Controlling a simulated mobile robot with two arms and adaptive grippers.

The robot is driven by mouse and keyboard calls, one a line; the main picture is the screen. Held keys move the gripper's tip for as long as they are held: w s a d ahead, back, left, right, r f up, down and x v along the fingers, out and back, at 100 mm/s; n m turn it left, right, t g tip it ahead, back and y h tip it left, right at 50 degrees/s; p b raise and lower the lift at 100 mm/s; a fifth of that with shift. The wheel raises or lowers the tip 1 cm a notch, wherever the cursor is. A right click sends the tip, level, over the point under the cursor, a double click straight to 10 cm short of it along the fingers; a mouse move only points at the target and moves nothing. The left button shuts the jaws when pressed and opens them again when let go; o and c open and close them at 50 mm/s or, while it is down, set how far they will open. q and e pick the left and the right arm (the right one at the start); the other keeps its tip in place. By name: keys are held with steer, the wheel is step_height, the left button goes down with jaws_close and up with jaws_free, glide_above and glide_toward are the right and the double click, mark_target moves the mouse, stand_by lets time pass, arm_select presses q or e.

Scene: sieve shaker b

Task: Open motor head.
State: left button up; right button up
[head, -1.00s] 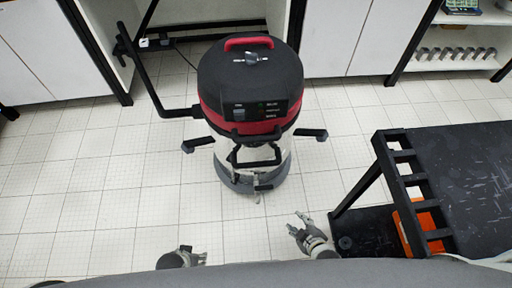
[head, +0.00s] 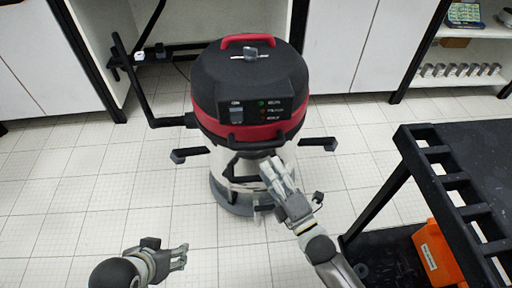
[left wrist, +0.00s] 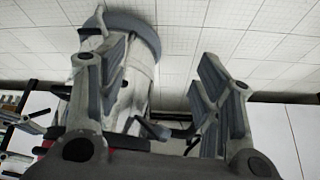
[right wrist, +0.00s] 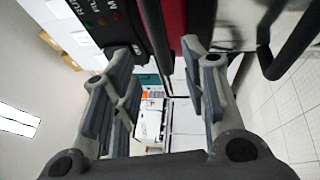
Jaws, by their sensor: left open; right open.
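The motor head (head: 248,92) is a black and red dome with a red top handle (head: 253,40) and a front control panel (head: 263,109). It sits on a pale vacuum drum (head: 240,170). Dark latch levers stick out at the left (head: 189,154) and right (head: 318,144). My right gripper (head: 272,172) is open in front of the drum, below the panel and the front handle; contact is unclear. In the right wrist view its open fingers (right wrist: 160,75) are close to the panel. My left gripper (head: 182,258) is open and empty, low and apart from the vacuum; its fingers (left wrist: 160,85) face the drum.
A black hose pipe (head: 148,90) rises at the vacuum's left. A black rack cart (head: 450,185) with an orange bin (head: 438,252) stands close at the right. White cabinets line the back. The tiled floor at the left is clear.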

mark_target(257, 147)
steer(key=b+x, duration=0.1)
steer(key=x, duration=0.7)
steer(key=shift+w+a, duration=0.1)
steer(key=shift+w, duration=0.2)
steer(key=shift+w+a, duration=0.2)
steer(key=shift+w, duration=0.1)
arm_select(q)
steer(key=w+d+r+t+h, duration=0.1)
steer(key=w+d+r+t, duration=0.1)
steer(key=w, duration=0.5)
steer(key=shift+w+d+r+t, duration=0.15)
steer(key=shift+d+r+t, duration=0.1)
steer(key=shift+r+t, duration=0.8)
steer(key=shift+f, duration=0.15)
arm_select(e)
steer(key=shift+c, duration=0.2)
jaws_close()
